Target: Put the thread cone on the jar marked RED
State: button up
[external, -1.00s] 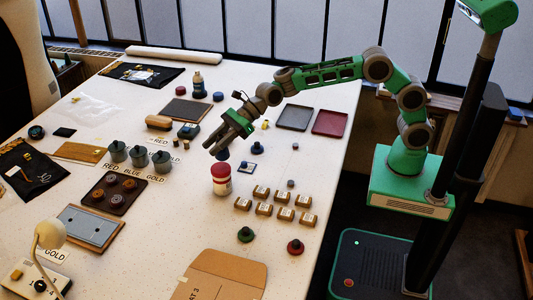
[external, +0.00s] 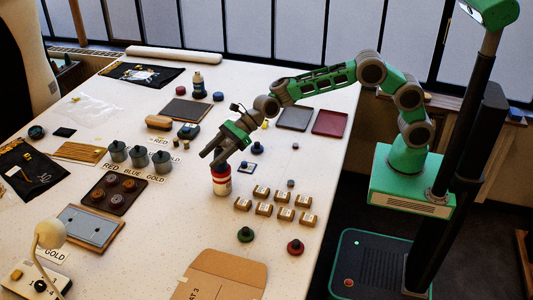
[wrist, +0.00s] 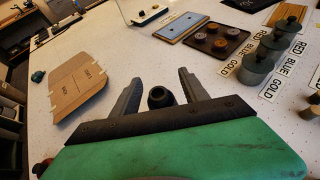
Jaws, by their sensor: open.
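A dark, round-topped piece (wrist: 160,97) shows between my fingers in the wrist view. I cannot tell for sure whether it is the thread cone. In the external view an upright red-and-white piece (external: 222,184) stands right under my gripper (external: 210,160), its top partly hidden by the fingers. My gripper is open, its fingers (wrist: 160,76) apart on either side of the dark piece, with no grip visible. The jar marked RED (external: 118,151) is the leftmost of three grey knobbed jars; in the wrist view it is the farthest one (wrist: 287,27).
The BLUE jar (external: 138,156) and GOLD jar (external: 162,161) stand beside the RED one. A dark tray with round pieces (external: 116,206) lies in front of them. Several small boxes (external: 265,210) stand right of my gripper. Brown cardboard (external: 228,270) lies at the front.

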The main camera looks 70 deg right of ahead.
jog(key=shift+s+d+r, duration=0.1)
jog(key=shift+d+r, duration=0.1)
jog(key=shift+r, duration=0.05)
jog(key=s+d+r+n+h+b, duration=0.1)
jog(key=s+d+r+n+h, duration=0.1)
jog(key=s+d+n, duration=0.5)
jog(key=s+d+r+n+h+b, duration=0.1)
jog(key=s+d+n+h, duration=0.1)
jog(key=s+d, duration=0.6)
jog(key=s+d+f+n+g+h, duration=0.1)
jog(key=s+d+f+n+h, duration=0.2)
jog(key=s+d+n, duration=0.5)
jog(key=s+d+f+n+g+h, duration=0.2)
jog(key=s+d+f+n+h, duration=0.1)
jog(key=s+d+n, duration=0.5)
jog(key=s+d+f, duration=0.1)
jog(key=s+d, duration=0.2)
jog(key=shift+s+d+f+g, duration=0.2)
jog(key=shift+s+d+g, duration=0.05)
jog(key=shift+d+g, duration=0.1)
